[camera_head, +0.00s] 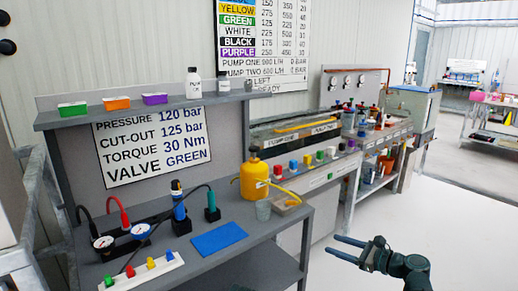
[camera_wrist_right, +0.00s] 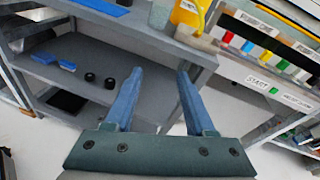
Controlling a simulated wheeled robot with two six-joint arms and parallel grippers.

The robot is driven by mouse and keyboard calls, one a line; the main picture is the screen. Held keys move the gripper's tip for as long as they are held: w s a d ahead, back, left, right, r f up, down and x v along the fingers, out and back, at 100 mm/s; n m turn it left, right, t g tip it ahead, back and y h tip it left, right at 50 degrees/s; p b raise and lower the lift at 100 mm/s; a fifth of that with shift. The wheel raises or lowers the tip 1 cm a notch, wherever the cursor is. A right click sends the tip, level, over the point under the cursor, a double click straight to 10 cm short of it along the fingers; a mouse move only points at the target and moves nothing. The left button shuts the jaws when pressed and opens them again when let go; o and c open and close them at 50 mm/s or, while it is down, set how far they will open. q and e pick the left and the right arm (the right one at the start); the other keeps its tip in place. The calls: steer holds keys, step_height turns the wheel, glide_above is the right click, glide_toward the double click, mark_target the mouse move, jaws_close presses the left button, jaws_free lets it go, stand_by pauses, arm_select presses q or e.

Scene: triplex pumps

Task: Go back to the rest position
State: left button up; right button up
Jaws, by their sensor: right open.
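My right gripper (camera_head: 347,249) is open and empty at the lower right of the head view, out over the pale floor to the right of the grey bench (camera_head: 262,236). In the right wrist view its two blue-grey fingers (camera_wrist_right: 156,92) stand wide apart with nothing between them, pointing toward the front edge and lower shelf (camera_wrist_right: 90,75) of the bench. No contact with the bench shows. My left gripper is in neither view.
The bench holds a yellow bottle (camera_head: 254,180), a grey cup (camera_head: 263,210), a blue mat (camera_head: 219,239), gauges (camera_head: 140,231) and a white strip with coloured knobs (camera_head: 142,272). A pump bench (camera_head: 318,178) stands behind. The floor (camera_head: 440,230) at right is clear.

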steer(key=s+a+n+g+h+p, duration=0.2)
steer(key=s+a+n+g+p, duration=0.4)
steer(key=a, duration=0.3)
steer(key=s+a+n+g+h+p, duration=0.2)
steer(key=s+a+n+g+p, duration=0.1)
steer(key=s+a+n+p, duration=0.5)
steer(key=s+a+r+n+g+h+p, duration=0.1)
steer(key=s+r+n+h+p, duration=0.4)
steer(key=n, duration=0.8)
steer(key=s+g+h+p, duration=0.1)
steer(key=s+h+p, duration=0.2)
steer(key=h, duration=0.1)
steer(key=shift+s+n, duration=0.2)
steer(key=shift+n, duration=0.2)
